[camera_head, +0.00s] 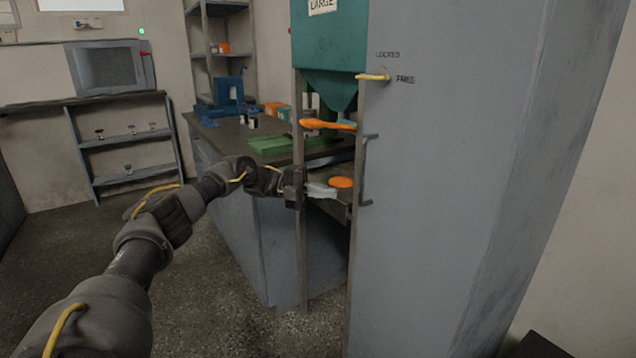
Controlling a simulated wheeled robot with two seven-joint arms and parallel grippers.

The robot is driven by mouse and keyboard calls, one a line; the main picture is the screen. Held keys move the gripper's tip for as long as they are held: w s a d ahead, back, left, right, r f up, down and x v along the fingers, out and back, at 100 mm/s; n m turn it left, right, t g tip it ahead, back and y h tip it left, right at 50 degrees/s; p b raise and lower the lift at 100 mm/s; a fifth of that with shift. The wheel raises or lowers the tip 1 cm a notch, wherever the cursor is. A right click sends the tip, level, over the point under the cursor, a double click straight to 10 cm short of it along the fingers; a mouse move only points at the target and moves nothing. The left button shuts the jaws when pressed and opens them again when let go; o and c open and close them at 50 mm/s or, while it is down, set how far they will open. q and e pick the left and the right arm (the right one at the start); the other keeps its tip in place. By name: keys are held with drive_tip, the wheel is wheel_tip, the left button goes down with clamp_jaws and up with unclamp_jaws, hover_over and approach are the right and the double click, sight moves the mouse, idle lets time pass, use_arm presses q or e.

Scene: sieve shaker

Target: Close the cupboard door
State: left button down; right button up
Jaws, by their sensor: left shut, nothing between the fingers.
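A tall grey panel (430,200), seemingly the cupboard door, fills the right-centre of the head view. It has a yellow lever (373,77) at its upper left, beside the word "FREE", with a fainter label above. A dark bracket-like handle (366,203) shows at its left edge. Whether the door stands ajar cannot be told from this angle. My left gripper (322,190) is shut and empty, just left of the panel's edge near the handle's lower end. Contact with the door is not visible. My right gripper is not in view.
A teal hopper (330,40) marked "LARGE" stands on grey legs left of the panel, with an orange-handled tool (327,124) below it. An orange disc (341,182) lies beyond my gripper. A dark-topped bench (225,135) stands behind. Speckled floor is clear at left.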

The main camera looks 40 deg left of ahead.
use_arm(q)
drive_tip(key=w+a, duration=0.3)
drive_tip(key=a, duration=0.2)
drive_tip(key=shift+w+r, duration=0.15)
drive_tip(key=shift+w, duration=0.1)
idle(0.4)
